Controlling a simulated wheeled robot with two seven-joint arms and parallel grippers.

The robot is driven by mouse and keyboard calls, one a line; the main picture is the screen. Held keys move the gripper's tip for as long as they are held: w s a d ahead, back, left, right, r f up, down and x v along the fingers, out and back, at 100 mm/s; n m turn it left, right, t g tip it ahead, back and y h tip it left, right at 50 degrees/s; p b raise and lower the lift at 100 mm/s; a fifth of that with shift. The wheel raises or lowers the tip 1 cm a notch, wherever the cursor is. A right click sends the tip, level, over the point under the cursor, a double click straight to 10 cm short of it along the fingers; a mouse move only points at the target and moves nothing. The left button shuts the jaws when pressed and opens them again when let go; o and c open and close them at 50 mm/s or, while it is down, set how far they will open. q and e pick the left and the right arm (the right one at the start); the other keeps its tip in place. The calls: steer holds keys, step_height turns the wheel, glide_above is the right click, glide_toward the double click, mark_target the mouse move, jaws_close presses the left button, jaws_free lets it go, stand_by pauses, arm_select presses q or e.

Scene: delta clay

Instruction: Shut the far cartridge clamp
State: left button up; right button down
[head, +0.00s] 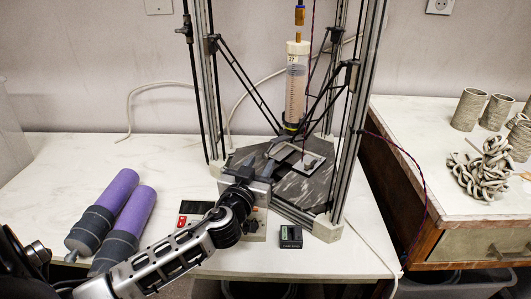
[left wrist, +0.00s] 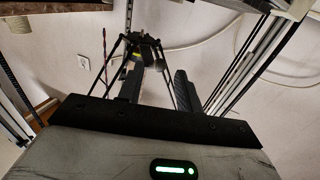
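A clear, graduated cartridge (head: 295,90) with a white top stands upright within the delta printer frame, its lower end in a dark holder. A silver rectangular frame (head: 318,158) with a small dark part on it lies over the printer's dark bed (head: 300,188). I cannot tell for certain which part is the far clamp. My left gripper (head: 262,160) reaches over the front of the bed, left of the silver frame. In the left wrist view its two dark fingers (left wrist: 157,88) are apart with nothing seen between them. My right gripper is not in view.
Printer posts (head: 357,120) and thin rods stand close around the bed. Purple cylinders (head: 136,212) lie at left. Clay pieces (head: 485,165) are on the right-hand surface.

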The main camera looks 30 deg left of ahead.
mark_target(266, 156)
arm_select(q)
steer(key=shift+x, duration=2.3)
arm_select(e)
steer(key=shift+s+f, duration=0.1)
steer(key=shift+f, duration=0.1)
